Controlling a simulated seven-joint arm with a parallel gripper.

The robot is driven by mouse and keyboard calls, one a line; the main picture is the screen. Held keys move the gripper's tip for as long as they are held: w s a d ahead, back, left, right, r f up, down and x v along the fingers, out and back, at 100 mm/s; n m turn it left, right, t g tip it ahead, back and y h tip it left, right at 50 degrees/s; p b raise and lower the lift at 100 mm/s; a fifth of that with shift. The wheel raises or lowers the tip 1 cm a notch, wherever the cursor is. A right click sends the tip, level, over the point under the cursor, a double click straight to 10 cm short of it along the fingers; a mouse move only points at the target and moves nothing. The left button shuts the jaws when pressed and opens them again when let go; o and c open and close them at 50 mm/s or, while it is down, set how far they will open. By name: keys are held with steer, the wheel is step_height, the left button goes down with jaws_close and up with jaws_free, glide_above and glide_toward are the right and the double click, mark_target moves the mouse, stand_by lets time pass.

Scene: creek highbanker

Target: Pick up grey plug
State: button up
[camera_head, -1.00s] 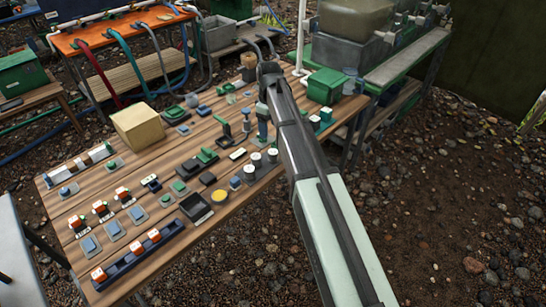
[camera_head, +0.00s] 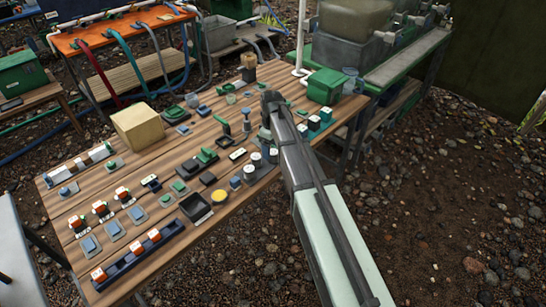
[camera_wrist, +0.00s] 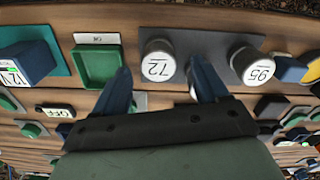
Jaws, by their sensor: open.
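Grey cylindrical plugs with white tops stand on a dark grey plate (camera_wrist: 200,45). In the wrist view one is marked 72 (camera_wrist: 157,62) and one to its right is marked 95 (camera_wrist: 253,65). The head view shows white-topped plugs (camera_head: 249,173) near the right edge of the table. My gripper (camera_wrist: 164,75) is open and empty. Its blue fingers lie left and right of the 72 plug in the picture, with the right finger between the two plugs. I cannot tell how far above the plug the fingertips are.
A green tray (camera_wrist: 97,68) lies left of the 72 plug, with a blue 12 V block (camera_wrist: 27,62) beyond it. A beige box (camera_head: 137,130), a black tray (camera_head: 196,207) and several small parts crowd the wooden table. A green box (camera_head: 326,86) stands at the far right corner.

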mark_target(273, 152)
steer(key=shift+d+f, duration=0.1)
steer(key=shift+f, duration=1.4)
steer(key=shift+c, duration=0.2)
steer(key=c, duration=1.1)
steer(key=shift+r, duration=0.15)
steer(key=shift+c, duration=0.2)
step_height(273, 152, up, 10)
steer(key=shift+f, duration=0.1)
